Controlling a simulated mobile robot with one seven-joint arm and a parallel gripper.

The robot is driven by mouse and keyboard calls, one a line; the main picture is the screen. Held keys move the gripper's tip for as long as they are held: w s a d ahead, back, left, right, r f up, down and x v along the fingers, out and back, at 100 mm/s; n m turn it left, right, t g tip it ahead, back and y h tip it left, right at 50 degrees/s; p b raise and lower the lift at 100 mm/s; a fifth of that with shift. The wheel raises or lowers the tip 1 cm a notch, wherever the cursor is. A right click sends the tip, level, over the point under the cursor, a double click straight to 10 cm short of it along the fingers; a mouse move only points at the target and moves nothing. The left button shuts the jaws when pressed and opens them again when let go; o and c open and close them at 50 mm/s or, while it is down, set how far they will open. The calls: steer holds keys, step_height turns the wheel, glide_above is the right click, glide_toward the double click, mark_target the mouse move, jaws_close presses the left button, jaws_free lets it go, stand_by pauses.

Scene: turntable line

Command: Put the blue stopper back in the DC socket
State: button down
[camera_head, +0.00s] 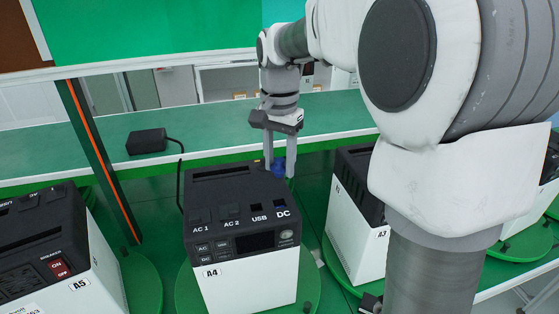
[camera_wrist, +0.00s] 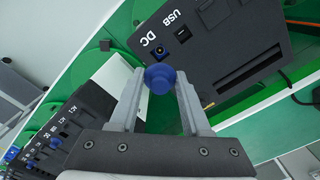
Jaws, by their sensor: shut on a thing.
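My gripper (camera_head: 279,166) is shut on the blue stopper (camera_head: 278,168), behind the top of unit A4 in the head view. In the wrist view the stopper (camera_wrist: 159,79) sits between the two fingertips, its round head towards the camera. Unit A4 (camera_head: 240,285) is a black-topped white box. Its DC socket (camera_head: 281,204) is at the right end of a row marked AC 1, AC 2, USB and DC. In the wrist view the DC socket (camera_wrist: 160,51) shows uncovered, just above the stopper and apart from it in the picture.
Unit A5 (camera_head: 100,265) stands at left and another unit (camera_head: 345,230) at right, partly behind my arm. A4 stands on a green round plate (camera_head: 310,265). A black adapter (camera_head: 146,141) with a cable lies on the green bench behind. An orange-striped post (camera_head: 100,160) stands behind, left of A4.

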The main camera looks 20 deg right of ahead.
steer(key=shift+f+b, duration=2.75)
steer(key=shift+f, duration=0.9)
steer(key=shift+f+b, duration=0.45)
steer(key=shift+f, duration=0.3)
steer(key=shift+c, duration=1.4)
jaws_free()
